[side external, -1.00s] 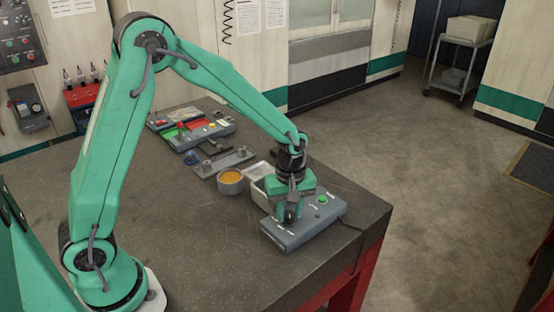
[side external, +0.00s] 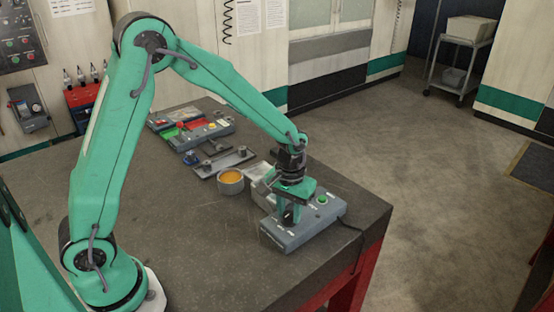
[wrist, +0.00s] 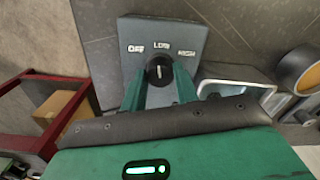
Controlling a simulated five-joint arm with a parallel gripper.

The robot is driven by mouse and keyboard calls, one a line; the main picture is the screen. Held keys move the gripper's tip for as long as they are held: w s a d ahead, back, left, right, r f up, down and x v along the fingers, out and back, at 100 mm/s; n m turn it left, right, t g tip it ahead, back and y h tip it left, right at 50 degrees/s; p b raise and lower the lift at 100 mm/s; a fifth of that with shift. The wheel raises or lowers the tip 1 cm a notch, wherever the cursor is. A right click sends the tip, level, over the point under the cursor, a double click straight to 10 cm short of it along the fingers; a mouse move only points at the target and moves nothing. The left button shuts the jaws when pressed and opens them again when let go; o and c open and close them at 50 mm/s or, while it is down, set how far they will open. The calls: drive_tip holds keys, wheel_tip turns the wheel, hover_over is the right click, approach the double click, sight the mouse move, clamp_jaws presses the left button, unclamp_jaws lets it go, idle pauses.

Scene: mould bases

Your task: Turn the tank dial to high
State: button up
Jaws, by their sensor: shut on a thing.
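The tank dial (wrist: 159,71) is a black round knob with a white pointer line. It sits on a grey control box (wrist: 147,28) marked OFF, LOW and HIGH. In the wrist view the pointer line points up toward LOW, and HIGH is to its right. My gripper (wrist: 159,85) is shut on the dial, with one green finger on each side. In the side view the box (side external: 318,228) lies near the table's right corner, and my gripper (side external: 290,214) reaches down onto it. The fingers partly hide the dial there.
A green button (side external: 321,199) is on the same box. A light tray (side external: 259,187) stands just behind my gripper, and a round cup of orange stuff (side external: 231,177) is to its left. Fixtures and a panel (side external: 210,131) lie farther back. The table's front is clear.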

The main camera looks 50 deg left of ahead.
sight(289, 214)
drive_tip(key=m, duration=1.4)
drive_tip(key=shift+r, duration=0.1)
idle(0.4)
drive_tip(key=o, duration=1)
drive_tip(key=shift+r, duration=3.85)
